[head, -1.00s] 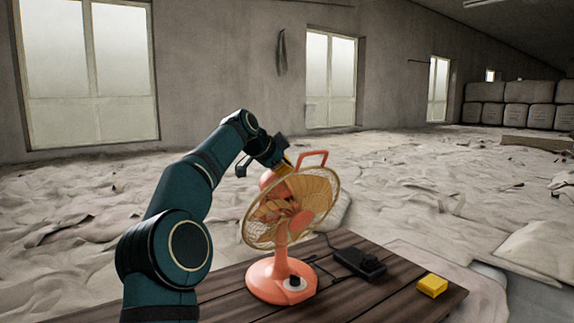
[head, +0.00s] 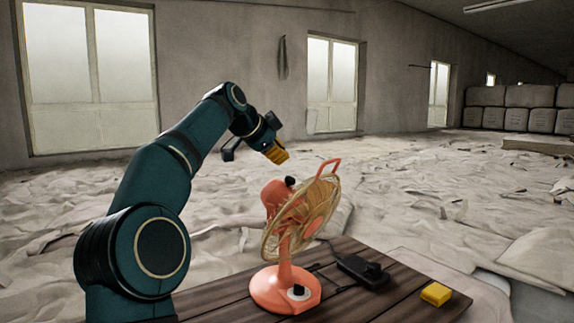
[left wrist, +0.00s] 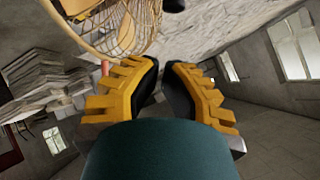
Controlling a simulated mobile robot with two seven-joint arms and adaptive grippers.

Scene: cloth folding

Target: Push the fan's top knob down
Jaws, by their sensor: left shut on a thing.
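The orange fan (head: 272,292) stands upright on the wooden table, with its wire cage (head: 303,217) facing right. A black knob (head: 290,181) sticks up from the top of the motor housing, uncovered. My left gripper (head: 278,154), with yellow ribbed fingers, is above and slightly left of the knob, apart from it. In the left wrist view the fingers (left wrist: 161,66) are close together with a narrow gap, and I see no object between them. The fan cage (left wrist: 113,25) shows at the top of that view. My right gripper is out of view.
The wooden table (head: 372,306) also bears a black box (head: 362,270) right of the fan and a yellow block (head: 436,294) near the right edge. An orange handle (head: 329,168) rises behind the cage. The air around my gripper is clear.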

